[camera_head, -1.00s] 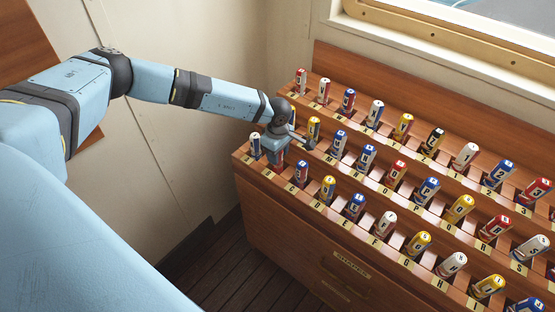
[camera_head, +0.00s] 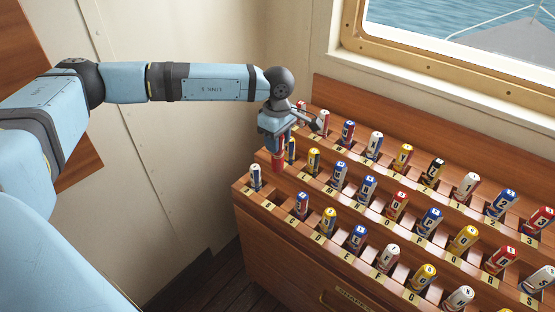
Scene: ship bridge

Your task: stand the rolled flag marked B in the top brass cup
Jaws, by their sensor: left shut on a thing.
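My left gripper (camera_head: 279,142) is shut on a red rolled flag (camera_head: 279,161) and holds it upright above the front row of the stepped wooden rack (camera_head: 262,203). Its marking is hidden by the gripper. The front row has a gap between the blue-and-white roll (camera_head: 255,177) at the left end and the blue-and-red roll (camera_head: 302,206). I cannot make out a brass cup in this view. My right gripper is out of view.
Several rolled flags stand in three rising rows across the rack. A yellow roll (camera_head: 314,161) stands close to the right of the held flag. The cream wall (camera_head: 190,150) to the left is bare. A window (camera_head: 450,40) is behind the rack.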

